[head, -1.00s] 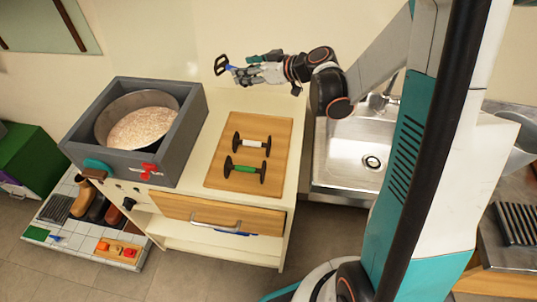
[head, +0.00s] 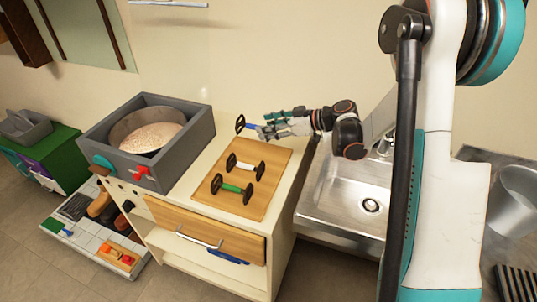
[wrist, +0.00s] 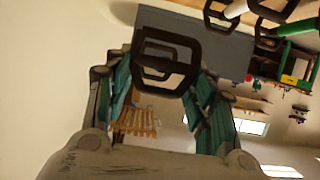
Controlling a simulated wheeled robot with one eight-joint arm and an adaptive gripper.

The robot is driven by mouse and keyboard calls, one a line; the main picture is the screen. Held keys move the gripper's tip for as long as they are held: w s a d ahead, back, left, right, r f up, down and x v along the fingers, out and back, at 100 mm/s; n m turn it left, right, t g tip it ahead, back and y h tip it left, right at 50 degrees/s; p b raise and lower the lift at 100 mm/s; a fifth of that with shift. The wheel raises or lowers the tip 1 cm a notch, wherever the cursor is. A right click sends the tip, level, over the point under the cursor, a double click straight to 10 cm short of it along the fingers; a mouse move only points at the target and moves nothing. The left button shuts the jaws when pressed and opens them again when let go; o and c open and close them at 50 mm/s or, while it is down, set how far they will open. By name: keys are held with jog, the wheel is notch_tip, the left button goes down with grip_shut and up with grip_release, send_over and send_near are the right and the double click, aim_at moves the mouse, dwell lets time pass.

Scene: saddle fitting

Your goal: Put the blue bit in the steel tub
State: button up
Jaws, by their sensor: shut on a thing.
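My gripper (head: 266,131) is shut on the blue bit (head: 249,127) and holds it in the air above the back of the wooden board. One black ring of the bit sticks out past the fingertips on the left. In the wrist view the bit's black rings (wrist: 164,61) show between my fingers, end-on, and the blue bar is not clear. A round metal tub (head: 118,134) with pale grainy contents sits inside a grey box, left of my gripper. A metal pail (head: 515,195) stands at the far right edge; I cannot tell which is the steel tub.
A white bit (head: 244,167) and a green bit (head: 233,188) lie on the wooden board (head: 272,165). The grey box (head: 185,150) has raised walls and a red handle. A sink (head: 345,195) lies right of the cabinet. A tray with shoes (head: 100,203) is on the floor.

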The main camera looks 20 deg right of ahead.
notch_tip(320, 180, down, 10)
jog(key=b, duration=0.2)
jog(key=shift+r+b, duration=0.15)
jog(key=shift+b, duration=0.2)
jog(key=o, duration=0.8)
jog(key=shift+f, duration=0.2)
jog(key=shift+o, duration=0.7)
jog(key=shift+r, duration=0.2)
